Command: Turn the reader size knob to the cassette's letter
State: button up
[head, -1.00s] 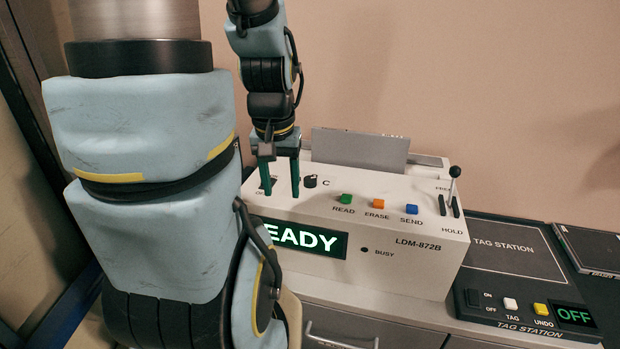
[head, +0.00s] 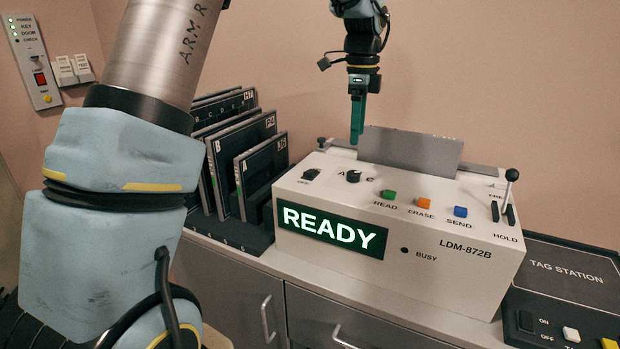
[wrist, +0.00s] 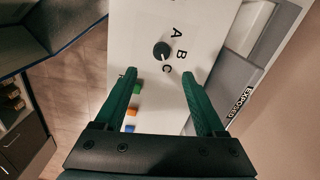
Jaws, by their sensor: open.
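The size knob (head: 353,176) is a small dark round knob on top of the white reader (head: 430,259). It also shows in the wrist view (wrist: 162,50), with letters A, B and C printed along one side. Its pointer is too small to read surely. My gripper (head: 356,139) is above and slightly behind the knob, seen edge-on and apart from it. In the wrist view, my gripper (wrist: 159,74) is open and empty, its green fingers spread, with the knob just beyond the tips. The reader's display says READY.
Black lettered cassettes (head: 262,172) stand in a rack left of the reader. Green (head: 388,194), orange (head: 424,202) and blue (head: 460,211) buttons and a lever (head: 509,188) lie right of the knob. A grey upright plate (head: 410,152) rises behind. The tag station (head: 565,272) is at right.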

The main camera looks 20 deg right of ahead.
aim_at(353, 172)
jog(key=shift+m, duration=0.5)
jog(key=f+p, duration=0.1)
jog(key=f, duration=0.4)
jog(key=f+p, duration=0.1)
jog(key=f, duration=0.4)
jog(key=shift+w+f, duration=0.2)
jog(key=shift+f, duration=0.05)
jog(key=shift+c, duration=0.2)
grip_shut()
